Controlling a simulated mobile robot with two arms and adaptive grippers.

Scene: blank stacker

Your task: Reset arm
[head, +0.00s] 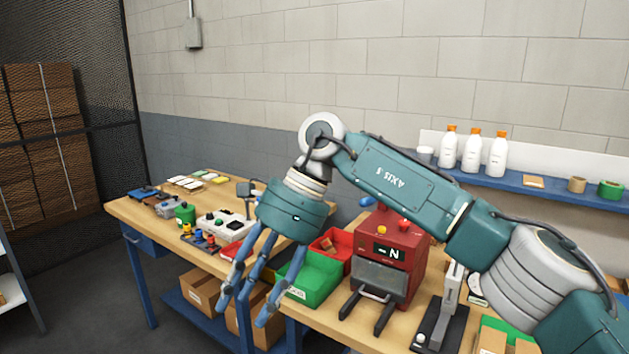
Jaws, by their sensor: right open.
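My right arm comes in from the right in the head view and arches over the workbench (165,221). My right gripper (246,308) hangs downward with its blue-grey fingers spread apart. It is open, and nothing shows between the fingers. The fingers appear in front of the bench's front edge, left of the green bin (318,279). I cannot tell how far they are from the bin. My left gripper is not in view.
A red machine (388,250) stands on the bench beside a red bin (333,243). A black-based press (440,325) is to its right. Small tools and a control box (222,227) lie at the left. Bottles (472,150) stand on a blue shelf. Cardboard boxes (200,292) sit below the bench.

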